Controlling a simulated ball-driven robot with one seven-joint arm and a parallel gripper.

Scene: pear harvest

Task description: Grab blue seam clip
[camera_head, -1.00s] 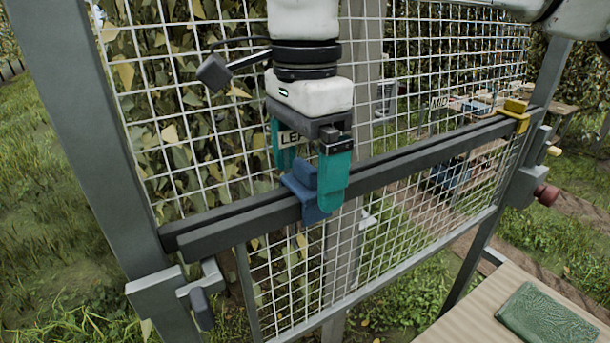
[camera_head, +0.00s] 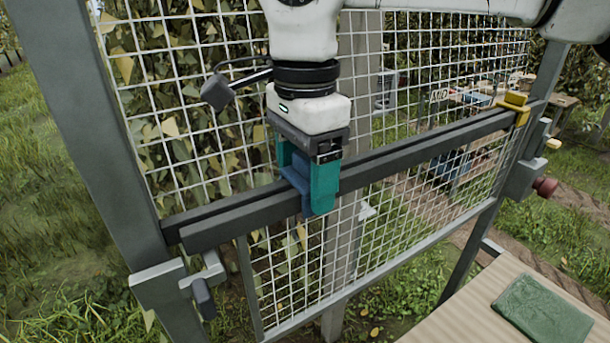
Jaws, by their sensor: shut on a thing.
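The blue seam clip (camera_head: 297,178) sits over the dark grey double rail, left of its middle. My gripper (camera_head: 305,185) is above the rail with its teal fingers pointing down. The fingers are shut on the clip, one on each side. The right finger hides part of the clip. I cannot tell whether the clip has lifted off the rail.
The dark rail (camera_head: 400,169) crosses in front of a white wire mesh (camera_head: 200,110). A yellow clip (camera_head: 514,104) sits on the rail's right end. A grey post (camera_head: 80,120) stands at left. A table (camera_head: 455,318) with a green pad (camera_head: 543,309) is at lower right.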

